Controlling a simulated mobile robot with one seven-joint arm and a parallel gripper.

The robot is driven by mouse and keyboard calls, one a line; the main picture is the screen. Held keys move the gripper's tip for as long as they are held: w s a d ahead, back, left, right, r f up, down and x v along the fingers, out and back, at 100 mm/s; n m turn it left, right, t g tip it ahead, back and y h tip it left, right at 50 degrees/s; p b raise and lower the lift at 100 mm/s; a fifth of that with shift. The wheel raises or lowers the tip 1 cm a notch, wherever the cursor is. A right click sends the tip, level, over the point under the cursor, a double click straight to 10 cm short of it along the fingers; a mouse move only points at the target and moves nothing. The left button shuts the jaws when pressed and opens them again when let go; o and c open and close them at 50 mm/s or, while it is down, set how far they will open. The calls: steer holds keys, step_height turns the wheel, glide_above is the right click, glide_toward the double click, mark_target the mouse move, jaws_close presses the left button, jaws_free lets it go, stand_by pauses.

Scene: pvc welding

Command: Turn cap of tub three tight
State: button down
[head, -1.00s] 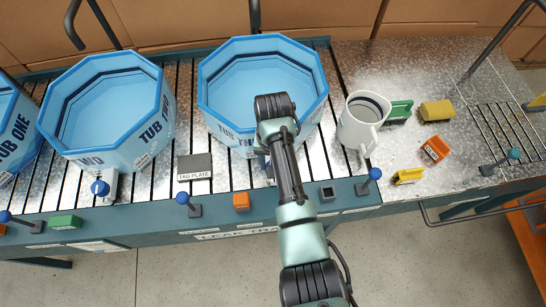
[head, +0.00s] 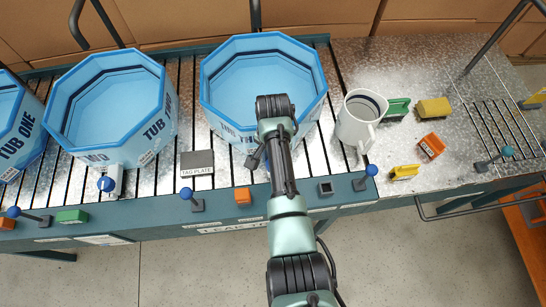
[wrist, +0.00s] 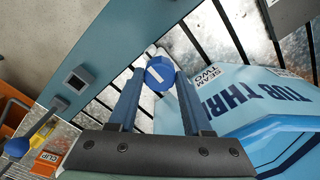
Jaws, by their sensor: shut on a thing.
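Tub three (head: 290,120) is a blue octagonal tub, empty inside, standing on the slatted bench behind my arm. In the wrist view its lettered wall (wrist: 235,100) fills the right side, with a "SEAM TWO" label. The round blue cap (wrist: 159,72), with a white stripe across its face, sits near the tub's lower wall. My gripper (wrist: 158,88) is shut on the cap, one finger on each side. In the head view my gripper (head: 254,158) shows only partly, and my arm hides the cap. The stripe is tilted in the wrist view.
Tub two (head: 110,110) and tub one (head: 18,125) stand to the left; tub two has a blue-capped outlet (head: 106,183). A tag plate (head: 197,163) lies left of my gripper. A white jug (head: 358,120) and several coloured blocks are right. Blue-knobbed levers (head: 370,171) line the front edge.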

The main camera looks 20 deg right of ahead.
steer(key=shift+d, duration=0.1)
steer(key=shift+c, duration=1.6)
jaws_free()
step_height(320, 180, up, 13)
steer(key=shift+b, duration=0.3)
